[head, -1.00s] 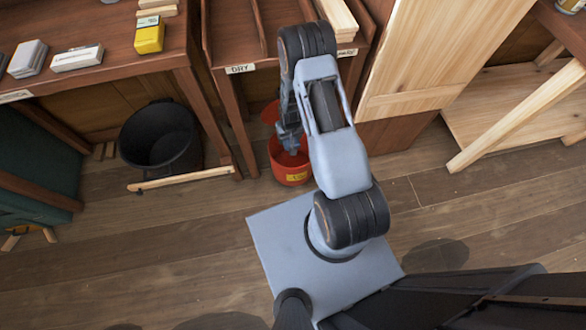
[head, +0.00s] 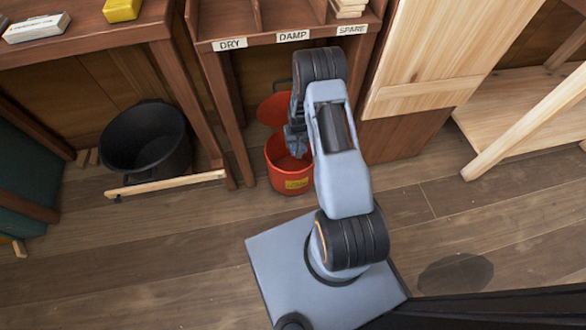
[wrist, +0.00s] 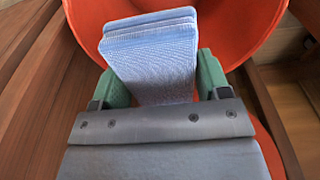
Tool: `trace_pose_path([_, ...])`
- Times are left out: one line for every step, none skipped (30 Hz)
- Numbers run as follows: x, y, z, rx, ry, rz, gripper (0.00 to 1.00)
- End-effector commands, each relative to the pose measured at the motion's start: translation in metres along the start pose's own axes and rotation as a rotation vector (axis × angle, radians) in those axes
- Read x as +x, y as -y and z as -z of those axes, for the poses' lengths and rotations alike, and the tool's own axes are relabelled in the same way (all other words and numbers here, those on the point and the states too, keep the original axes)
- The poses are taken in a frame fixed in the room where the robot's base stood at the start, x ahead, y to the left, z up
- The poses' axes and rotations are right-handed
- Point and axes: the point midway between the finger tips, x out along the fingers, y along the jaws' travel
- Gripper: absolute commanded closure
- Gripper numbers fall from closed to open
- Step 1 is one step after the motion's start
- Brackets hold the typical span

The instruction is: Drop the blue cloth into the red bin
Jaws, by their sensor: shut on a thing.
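The blue cloth (wrist: 155,55) is a folded, light blue stack in the wrist view. My gripper (wrist: 158,85) is shut on it, with a green finger pad on each side. In the head view my gripper (head: 297,135) is over the opening of the red bin (head: 287,176), partly hidden by my arm, and the cloth cannot be made out there. The red bin has a yellow label on its front and its round red lid stands raised behind. In the wrist view the bin's red wall (wrist: 240,30) curves around behind the cloth.
A black bucket (head: 146,145) stands left, with a wooden bar (head: 165,183) low in front of it. Above the red bin is a wooden shelf unit labelled DRY, DAMP and SPARE (head: 293,37). A pale wooden panel (head: 440,60) stands right. The floor between is open.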

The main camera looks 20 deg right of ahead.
Motion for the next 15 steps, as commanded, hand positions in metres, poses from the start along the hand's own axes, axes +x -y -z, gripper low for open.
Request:
trace_pose_path([0.009, 0.0, -0.001, 0.0, 0.001, 0.0, 0.6])
trace_pose_path([0.013, 0.0, -0.002, 0.0, 0.001, 0.0, 0.6])
trace_pose_path([0.017, 0.0, -0.003, 0.0, 0.001, 0.0, 0.6])
trace_pose_path([0.02, 0.0, -0.003, 0.0, 0.001, 0.0, 0.6])
trace_pose_path([0.024, 0.0, -0.003, 0.0, 0.001, 0.0, 0.6])
trace_pose_path([0.028, 0.0, -0.004, 0.0, 0.001, 0.0, 0.6])
trace_pose_path([0.031, 0.0, -0.004, 0.0, 0.001, 0.0, 0.6])
trace_pose_path([0.034, 0.0, -0.004, 0.0, 0.0, 0.0, 0.6])
trace_pose_path([0.037, 0.0, -0.004, 0.0, 0.0, 0.0, 0.6])
trace_pose_path([0.039, 0.0, -0.005, 0.0, 0.0, 0.0, 0.6])
trace_pose_path([0.04, 0.0, -0.005, -0.001, 0.0, 0.0, 0.6])
trace_pose_path([0.042, 0.0, -0.005, -0.001, 0.0, 0.0, 0.6])
trace_pose_path([0.043, 0.0, -0.005, -0.001, 0.0, 0.0, 0.6])
trace_pose_path([0.043, 0.0, -0.005, -0.001, 0.0, 0.0, 0.6])
trace_pose_path([0.043, 0.0, -0.005, -0.001, 0.0, 0.0, 0.6])
